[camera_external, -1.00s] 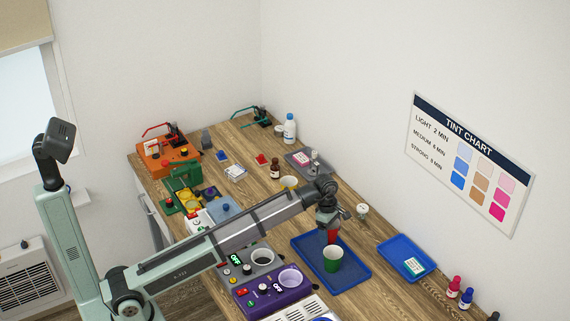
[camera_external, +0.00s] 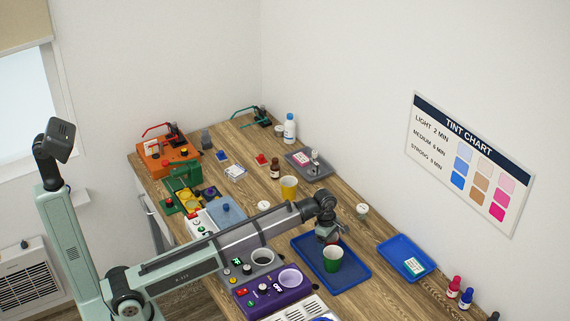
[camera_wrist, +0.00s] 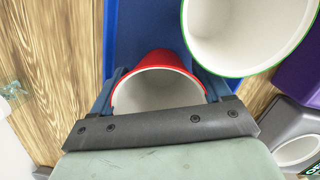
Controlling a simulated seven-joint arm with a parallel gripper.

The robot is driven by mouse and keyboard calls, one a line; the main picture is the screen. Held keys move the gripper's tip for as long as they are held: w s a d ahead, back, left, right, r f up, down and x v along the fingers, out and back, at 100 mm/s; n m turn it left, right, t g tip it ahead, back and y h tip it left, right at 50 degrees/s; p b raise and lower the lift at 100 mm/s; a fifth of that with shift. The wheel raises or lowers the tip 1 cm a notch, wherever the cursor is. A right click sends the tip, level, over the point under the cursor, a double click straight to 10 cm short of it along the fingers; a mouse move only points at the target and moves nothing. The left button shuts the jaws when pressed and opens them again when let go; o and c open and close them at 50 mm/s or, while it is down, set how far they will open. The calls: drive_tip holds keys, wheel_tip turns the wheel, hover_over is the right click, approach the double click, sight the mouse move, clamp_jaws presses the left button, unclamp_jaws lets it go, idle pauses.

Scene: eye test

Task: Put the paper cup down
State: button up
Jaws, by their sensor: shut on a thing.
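My gripper (camera_external: 328,236) is shut on a red paper cup (camera_external: 337,241), low over the blue tray. In the external view, the gripper and a green cup hide most of the red cup. In the wrist view, the red cup (camera_wrist: 158,60) shows its white inside between the two fingers of my gripper (camera_wrist: 160,88). The green cup (camera_external: 332,261) stands upright on the blue tray (camera_external: 357,276), in front of the red cup. Its green rim and white inside (camera_wrist: 240,30) are close beside the red cup in the wrist view. I cannot tell whether the red cup touches the tray.
A purple machine (camera_external: 262,297) and a grey one (camera_external: 250,270) stand left of the tray. A second blue tray (camera_external: 398,249) lies to the right with a small box. A yellow cup (camera_external: 289,188) stands behind my arm. A lidded jar (camera_external: 362,211) is near the wall.

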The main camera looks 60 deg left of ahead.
drive_tip(key=o, duration=1)
drive_tip(key=shift+o, duration=0.2)
wheel_tip(320, 180, up, 12)
drive_tip(key=a, duration=0.1)
drive_tip(key=shift+s+a, duration=0.35)
